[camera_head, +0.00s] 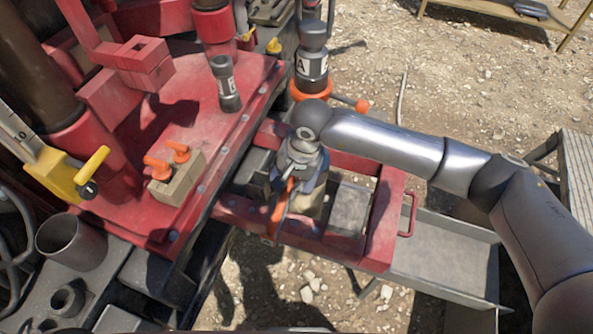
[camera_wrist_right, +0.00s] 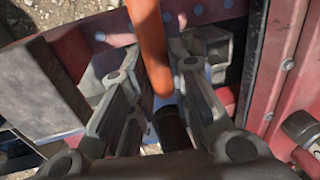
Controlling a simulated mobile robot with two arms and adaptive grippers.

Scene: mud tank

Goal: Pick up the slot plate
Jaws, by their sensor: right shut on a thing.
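My right gripper (camera_head: 290,182) points down into the red frame at the side of the rig. It is shut on an orange bar, which I take to be part of the slot plate (camera_head: 279,210). In the right wrist view the orange bar of the slot plate (camera_wrist_right: 147,40) runs between the two fingers, with a dark round end below it. The rest of the plate is hidden by the gripper and the frame. My left gripper is not in view.
The red frame (camera_head: 383,225) surrounds the gripper, with grey blocks (camera_head: 347,208) inside. A grey tray (camera_head: 445,258) lies to its right. The red deck (camera_head: 215,130) holds a wooden block with orange pegs (camera_head: 176,177) and a dark cylinder (camera_head: 227,86).

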